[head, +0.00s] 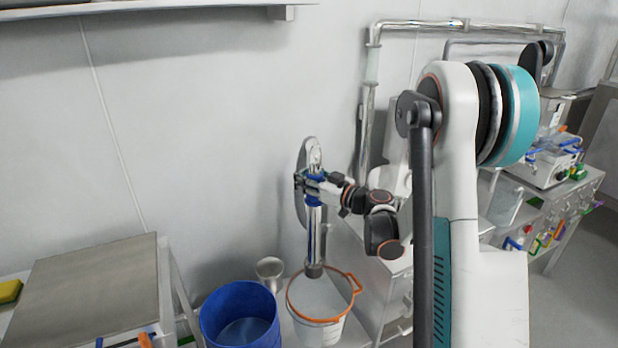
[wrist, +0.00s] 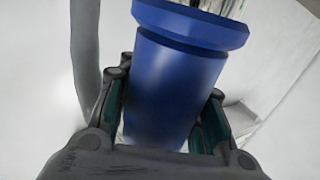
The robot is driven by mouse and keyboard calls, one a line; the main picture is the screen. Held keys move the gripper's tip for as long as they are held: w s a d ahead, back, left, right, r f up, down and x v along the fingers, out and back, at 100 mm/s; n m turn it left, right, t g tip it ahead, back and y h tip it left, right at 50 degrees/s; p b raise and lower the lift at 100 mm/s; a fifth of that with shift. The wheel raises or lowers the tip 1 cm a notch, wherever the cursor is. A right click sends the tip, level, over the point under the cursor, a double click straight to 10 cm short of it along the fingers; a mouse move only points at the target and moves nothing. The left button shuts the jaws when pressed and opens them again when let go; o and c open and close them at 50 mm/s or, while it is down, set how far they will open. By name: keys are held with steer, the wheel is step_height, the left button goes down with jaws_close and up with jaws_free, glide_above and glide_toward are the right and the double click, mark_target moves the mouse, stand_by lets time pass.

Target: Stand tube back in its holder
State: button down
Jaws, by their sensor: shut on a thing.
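The tube (head: 315,238) is upright, with a shiny metal body, a blue upper part and a dark lower end. My gripper (head: 314,186) is shut around its blue upper part. In the wrist view the blue collar (wrist: 175,85) fills the space between my two fingers (wrist: 165,115), with a wider blue rim and clear or shiny material above it. The tube's lower end overlaps the white bucket (head: 318,308) in the head view; I cannot tell whether they touch. A grey oval piece (head: 302,205) shows behind the tube at the wall. I cannot clearly make out the holder.
A blue bucket (head: 240,318) and a small metal cup (head: 270,270) stand left of the white, orange-rimmed bucket. A metal-topped table (head: 85,290) is at the left. Steel pipes (head: 372,70) run along the wall. A cluttered bench (head: 555,190) stands at the right.

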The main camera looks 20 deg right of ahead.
steer(key=w+a+p, duration=0.2)
steer(key=w+a, duration=0.9)
steer(key=a, duration=0.1)
step_height(320, 180, down, 12)
steer(key=b, duration=0.7)
steer(key=shift+a+y+b, duration=0.3)
stand_by(0.4)
steer(key=shift+w, duration=0.1)
steer(key=c, duration=1)
jaws_free()
steer(key=shift+o, duration=0.2)
steer(key=v, duration=1.2)
steer(key=shift+r, duration=0.2)
